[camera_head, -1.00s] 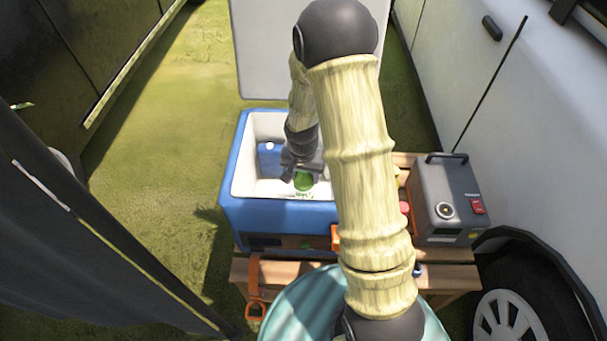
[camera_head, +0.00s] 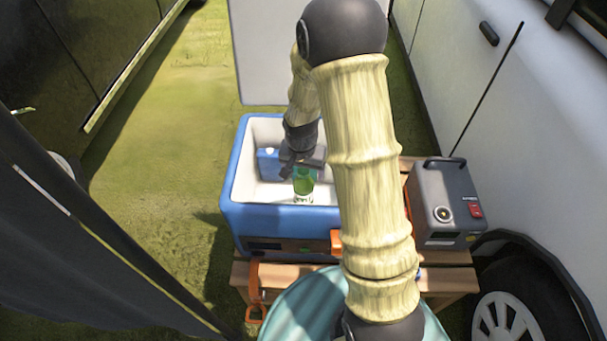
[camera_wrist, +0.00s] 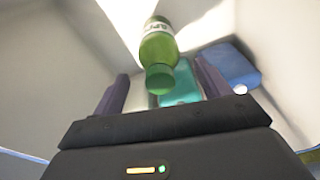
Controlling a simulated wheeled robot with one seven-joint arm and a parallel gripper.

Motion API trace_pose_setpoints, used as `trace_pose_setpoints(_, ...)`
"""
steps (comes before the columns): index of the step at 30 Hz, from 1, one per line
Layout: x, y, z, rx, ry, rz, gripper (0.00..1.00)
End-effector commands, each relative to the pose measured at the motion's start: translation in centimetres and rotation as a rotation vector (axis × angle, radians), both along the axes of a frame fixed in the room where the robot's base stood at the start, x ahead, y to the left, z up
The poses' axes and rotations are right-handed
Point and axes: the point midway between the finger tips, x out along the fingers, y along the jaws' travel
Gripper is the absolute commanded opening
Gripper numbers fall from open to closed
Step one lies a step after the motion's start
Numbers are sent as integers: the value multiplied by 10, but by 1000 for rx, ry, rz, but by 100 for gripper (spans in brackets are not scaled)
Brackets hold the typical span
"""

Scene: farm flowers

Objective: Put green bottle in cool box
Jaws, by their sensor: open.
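The blue cool box (camera_head: 277,218) stands open on a wooden table, with a white interior. The green bottle (camera_head: 303,186) is inside it, near the front wall, below my gripper (camera_head: 302,160). In the wrist view the green bottle (camera_wrist: 159,55) shows its green cap toward the camera and a white label. My gripper (camera_wrist: 160,92) is open, its two fingers apart on either side of the cap end. A gap between the fingers and the bottle is visible, and nothing is held.
A blue item with a white cap (camera_wrist: 228,67) and a teal item (camera_wrist: 180,84) are also in the box. A grey power unit (camera_head: 444,204) sits right of the box. A white vehicle (camera_head: 540,130) borders the right side.

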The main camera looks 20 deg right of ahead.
Motion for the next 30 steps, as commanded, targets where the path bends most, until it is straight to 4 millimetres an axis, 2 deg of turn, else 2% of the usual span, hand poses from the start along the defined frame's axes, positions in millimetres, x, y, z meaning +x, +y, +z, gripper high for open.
trace_pose_setpoints(1,0,1,16,0,-4,0,76)
trace_pose_setpoints(6,-4,3,49,0,-4,0,76)
trace_pose_setpoints(12,-8,4,76,0,-1,1,76)
trace_pose_setpoints(16,-9,5,81,0,0,1,76)
trace_pose_setpoints(30,-9,5,80,0,1,0,76)
